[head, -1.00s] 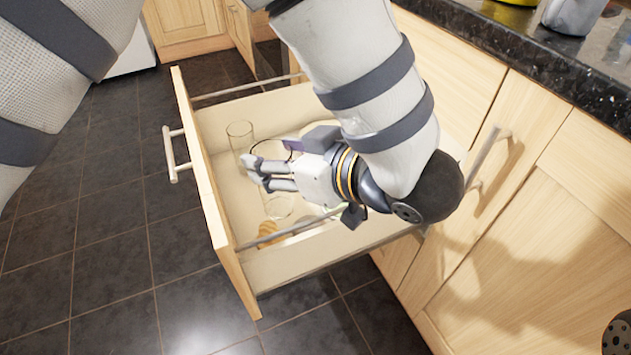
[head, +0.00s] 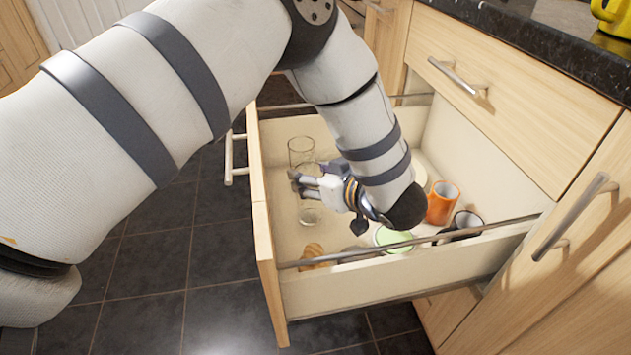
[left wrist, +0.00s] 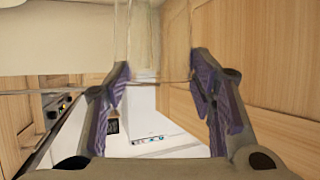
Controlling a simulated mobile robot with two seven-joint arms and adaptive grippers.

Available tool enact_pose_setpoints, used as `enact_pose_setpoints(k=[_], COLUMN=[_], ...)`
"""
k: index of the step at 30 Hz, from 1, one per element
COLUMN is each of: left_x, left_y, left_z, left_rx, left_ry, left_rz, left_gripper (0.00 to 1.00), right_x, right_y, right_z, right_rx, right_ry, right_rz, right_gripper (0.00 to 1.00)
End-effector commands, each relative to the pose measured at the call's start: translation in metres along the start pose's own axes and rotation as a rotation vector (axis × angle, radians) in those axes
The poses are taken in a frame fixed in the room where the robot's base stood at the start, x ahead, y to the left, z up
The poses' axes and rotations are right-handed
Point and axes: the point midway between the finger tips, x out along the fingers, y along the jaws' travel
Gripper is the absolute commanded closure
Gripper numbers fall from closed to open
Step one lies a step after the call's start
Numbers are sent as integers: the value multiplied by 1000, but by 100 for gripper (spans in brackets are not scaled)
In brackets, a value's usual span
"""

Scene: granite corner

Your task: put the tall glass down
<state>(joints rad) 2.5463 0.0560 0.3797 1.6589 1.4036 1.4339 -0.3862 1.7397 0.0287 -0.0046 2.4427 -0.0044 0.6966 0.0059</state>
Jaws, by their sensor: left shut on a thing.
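The tall clear glass (head: 310,214) is upright inside the open drawer. My left gripper (head: 299,183) is shut on it from the side, and its fingers hide part of the glass. Its base looks at or close to the drawer floor; I cannot tell whether it touches. In the left wrist view the clear glass wall (left wrist: 154,40) shows between the two fingers (left wrist: 160,88). My right gripper is not in view.
The drawer (head: 345,295) also holds an orange mug (head: 441,204), a dark mug (head: 464,221), a green dish (head: 391,239) and a tan item (head: 311,251). A metal rail (head: 500,228) runs along the near side.

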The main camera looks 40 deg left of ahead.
Motion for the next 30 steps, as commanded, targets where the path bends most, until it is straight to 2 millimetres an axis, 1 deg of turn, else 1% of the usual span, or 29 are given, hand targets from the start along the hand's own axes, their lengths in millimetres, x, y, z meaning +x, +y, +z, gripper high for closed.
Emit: enact_pose_setpoints(k=[1, 7, 11, 12, 13, 14, 22, 24, 26, 29, 30], left_x=[5, 4, 5, 5, 5, 5, 5, 2, -7, -34, -46], left_y=[0, 0, 0, 0, 0, 0, 0, 0, 1, 1, 2], left_z=[10, 8, 11, 11, 11, 10, 10, 7, 8, 6, 6], left_rx=[3, -2, -2, -2, -2, -2, -2, -2, -2, -2, -3], left_ry=[1, 2, 2, 2, 1, 1, 1, 1, 1, 2, 2], left_rz=[-1, 1, 1, 1, 1, 1, 0, 1, 3, 6, 6], left_gripper=[100, 100, 100, 41, 34, 30, 30, 30, 30, 30, 30], right_x=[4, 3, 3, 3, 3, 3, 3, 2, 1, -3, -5], right_y=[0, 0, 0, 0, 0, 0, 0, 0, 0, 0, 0], right_z=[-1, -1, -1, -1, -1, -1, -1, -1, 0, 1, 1], right_rx=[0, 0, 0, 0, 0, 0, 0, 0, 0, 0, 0], right_ry=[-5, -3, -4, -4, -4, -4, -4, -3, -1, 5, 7], right_rz=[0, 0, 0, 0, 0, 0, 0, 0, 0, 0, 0], right_gripper=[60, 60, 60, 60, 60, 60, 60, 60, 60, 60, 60])
